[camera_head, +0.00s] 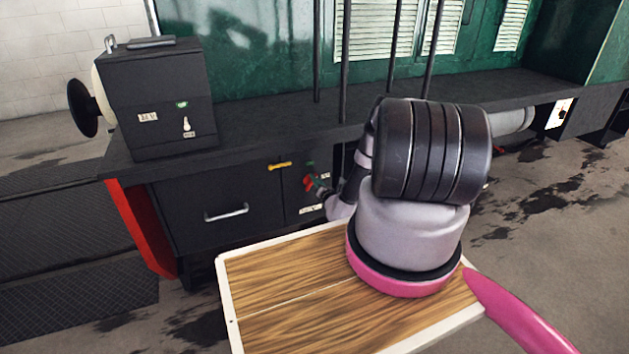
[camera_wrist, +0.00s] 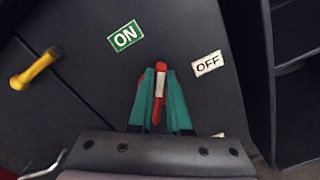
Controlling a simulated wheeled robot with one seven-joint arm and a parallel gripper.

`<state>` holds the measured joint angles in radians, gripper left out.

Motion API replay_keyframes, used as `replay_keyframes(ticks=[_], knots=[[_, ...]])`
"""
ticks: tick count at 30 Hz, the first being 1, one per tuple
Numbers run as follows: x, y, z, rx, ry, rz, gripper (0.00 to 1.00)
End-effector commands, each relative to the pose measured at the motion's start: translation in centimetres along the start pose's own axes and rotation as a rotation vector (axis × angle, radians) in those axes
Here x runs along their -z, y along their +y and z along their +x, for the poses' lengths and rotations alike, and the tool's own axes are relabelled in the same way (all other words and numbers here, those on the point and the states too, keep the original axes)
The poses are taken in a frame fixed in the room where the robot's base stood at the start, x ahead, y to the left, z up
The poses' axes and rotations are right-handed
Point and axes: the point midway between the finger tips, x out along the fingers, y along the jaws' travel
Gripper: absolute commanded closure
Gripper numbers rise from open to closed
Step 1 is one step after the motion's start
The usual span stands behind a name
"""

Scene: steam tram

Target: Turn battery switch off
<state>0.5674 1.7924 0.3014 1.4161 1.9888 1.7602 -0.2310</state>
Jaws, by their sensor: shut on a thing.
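The battery switch has a red handle (camera_wrist: 158,92) on a dark panel. In the wrist view it points up the picture, between the green ON label (camera_wrist: 125,36) at upper left and the white OFF label (camera_wrist: 208,63) at right. My gripper (camera_wrist: 161,78) has teal fingers on either side of the handle and is shut on it. In the head view my gripper (camera_head: 317,184) reaches the front of the dark cabinet, where the red handle (camera_head: 308,183) just shows. The switch's base is hidden by the fingers.
A yellow handle (camera_wrist: 36,70) is left of the switch; it also shows in the head view (camera_head: 280,166). A drawer with a silver handle (camera_head: 226,212) is further left. A dark box (camera_head: 155,95) stands on the ledge above. Thin upright bars rise behind my arm.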

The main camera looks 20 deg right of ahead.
Motion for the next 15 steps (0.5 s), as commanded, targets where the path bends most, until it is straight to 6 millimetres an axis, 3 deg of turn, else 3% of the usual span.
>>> replay_keyframes(ticks=[15], knots=[[0.3,-1.3,-0.1,0.003,-0.002,0.492,1.0]])
